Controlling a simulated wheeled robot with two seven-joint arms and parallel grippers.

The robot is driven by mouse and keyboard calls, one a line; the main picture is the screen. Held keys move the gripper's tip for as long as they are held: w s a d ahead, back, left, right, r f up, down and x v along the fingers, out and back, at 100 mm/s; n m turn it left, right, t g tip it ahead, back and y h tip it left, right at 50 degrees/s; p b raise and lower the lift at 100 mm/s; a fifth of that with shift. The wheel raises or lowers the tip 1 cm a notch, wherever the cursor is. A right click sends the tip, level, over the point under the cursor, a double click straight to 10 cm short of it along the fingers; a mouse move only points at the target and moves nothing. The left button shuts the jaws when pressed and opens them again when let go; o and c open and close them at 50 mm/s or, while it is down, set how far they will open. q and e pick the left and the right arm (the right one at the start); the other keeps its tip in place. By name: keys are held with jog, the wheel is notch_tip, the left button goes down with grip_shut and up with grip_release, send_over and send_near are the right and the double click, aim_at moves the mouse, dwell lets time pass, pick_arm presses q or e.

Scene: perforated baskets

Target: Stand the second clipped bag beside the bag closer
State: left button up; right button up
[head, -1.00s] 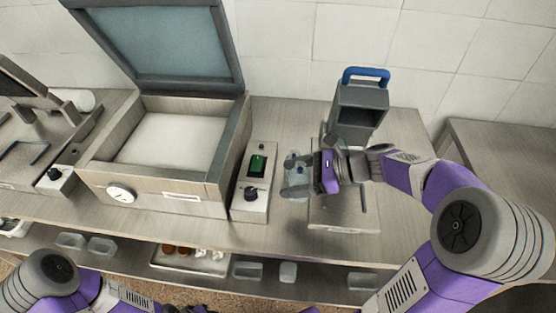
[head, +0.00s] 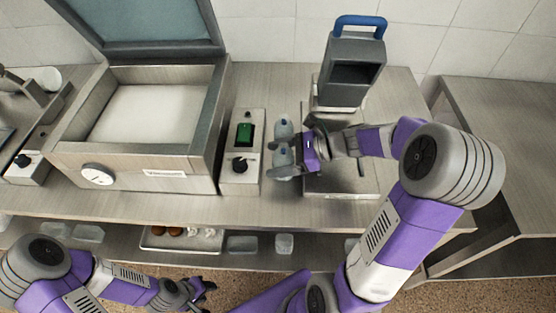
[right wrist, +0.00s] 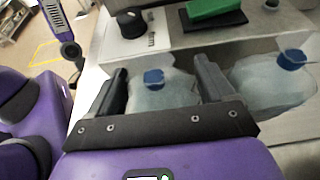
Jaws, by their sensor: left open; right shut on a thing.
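Two clear bags with blue clips stand side by side between the control box and the bag closer. My right gripper (head: 290,160) is shut on the nearer bag (right wrist: 160,92), which is between its fingers in the right wrist view. The other bag (head: 284,126) stands just behind it in the head view, and it shows at the right in the right wrist view (right wrist: 275,85). The bag closer (head: 348,75) is a grey unit with a blue handle, to the right. I cannot tell whether the held bag touches the table. My left gripper (head: 192,293) is open and empty, low in front of the table.
A vacuum chamber machine (head: 135,150) with a raised lid fills the left. A control box (head: 243,150) with a green switch and black knob stands close left of the bags.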

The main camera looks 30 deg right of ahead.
jog(key=shift+f, duration=0.1)
jog(key=o, duration=1.1)
jog(key=shift+r, duration=0.2)
jog(key=shift+s+d+r, duration=0.15)
jog(key=shift+d, duration=0.15)
jog(key=p+v, duration=0.3)
jog(key=v, duration=0.7)
jog(key=shift+s+d, duration=0.1)
jog(key=shift+d, duration=0.1)
jog(key=shift+s+d+r, duration=0.2)
jog(key=shift+d, duration=0.1)
